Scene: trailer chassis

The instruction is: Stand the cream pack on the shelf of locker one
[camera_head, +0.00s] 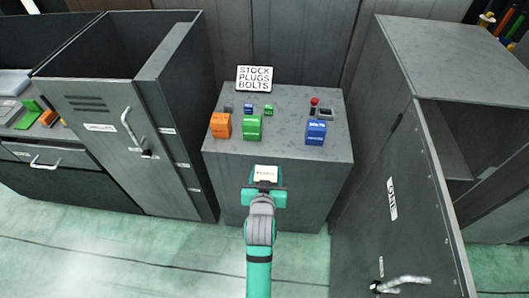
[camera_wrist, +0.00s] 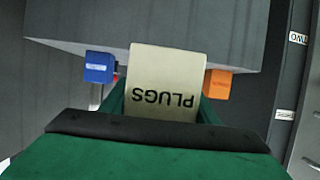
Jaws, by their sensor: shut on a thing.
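The cream pack (camera_head: 265,173), marked PLUGS, is held in my gripper (camera_head: 264,188) in front of the grey counter. In the wrist view the pack (camera_wrist: 163,75) sits between the two green fingers of my gripper (camera_wrist: 162,108), which is shut on it. Its lettering is upside down there. Locker one (camera_head: 445,60) is the grey cabinet at the right of the head view. Its door (camera_head: 410,215) stands swung open toward me, with a handle near its bottom. The shelf (camera_head: 448,152) shows partly inside; the door hides much of the interior.
On the counter (camera_head: 285,190) stand an orange pack (camera_head: 221,125), a green pack (camera_head: 252,128), a blue pack (camera_head: 316,133), a red-knobbed lever (camera_head: 314,106) and a sign (camera_head: 254,79). The left locker (camera_head: 125,140) has its door shut. Open floor lies in front.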

